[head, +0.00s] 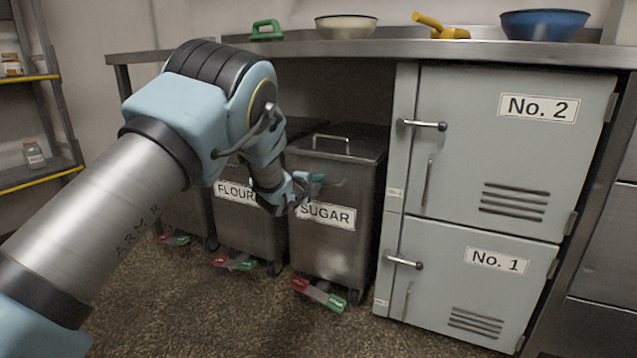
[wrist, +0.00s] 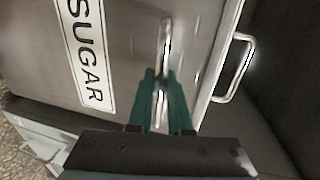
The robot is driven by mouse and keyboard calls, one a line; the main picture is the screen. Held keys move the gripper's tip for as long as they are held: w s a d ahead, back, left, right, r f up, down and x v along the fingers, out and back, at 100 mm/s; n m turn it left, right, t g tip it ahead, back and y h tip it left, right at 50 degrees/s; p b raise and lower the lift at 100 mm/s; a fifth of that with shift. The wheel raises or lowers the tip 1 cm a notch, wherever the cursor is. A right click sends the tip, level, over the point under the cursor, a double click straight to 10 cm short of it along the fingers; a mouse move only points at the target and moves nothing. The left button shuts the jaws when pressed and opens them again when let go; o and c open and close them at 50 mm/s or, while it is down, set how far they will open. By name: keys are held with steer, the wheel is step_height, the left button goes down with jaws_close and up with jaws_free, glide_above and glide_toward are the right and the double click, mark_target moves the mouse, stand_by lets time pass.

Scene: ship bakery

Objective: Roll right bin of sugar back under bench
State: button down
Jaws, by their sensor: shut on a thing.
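The right sugar bin (head: 345,240) is a steel bin with a SUGAR label, standing on the floor below the bench (head: 360,49), between the flour bin and the grey lockers. Its lid carries a bar handle (head: 346,140), which also shows in the wrist view (wrist: 237,68). In the wrist view the bin's front wall (wrist: 130,60) fills much of the picture. My gripper (head: 312,183) is at the bin's upper front, and its green fingers (wrist: 165,85) are shut on the front bar handle (wrist: 165,45). A red and green pedal (head: 318,293) sits at the bin's foot.
The flour bin (head: 240,222) stands close on the left, with another bin partly hidden beyond it. Grey lockers No. 2 (head: 465,150) and No. 1 (head: 440,285) stand close on the right. The speckled floor (head: 215,315) in front is clear.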

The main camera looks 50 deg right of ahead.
steer(key=shift+r, duration=0.15)
steer(key=c, duration=0.8)
jaws_free()
steer(key=shift+d, duration=0.1)
steer(key=shift+c, duration=0.2)
steer(key=p+v, duration=0.2)
steer(key=v, duration=0.8)
steer(key=shift+a, duration=0.45)
steer(key=shift+s, duration=0.1)
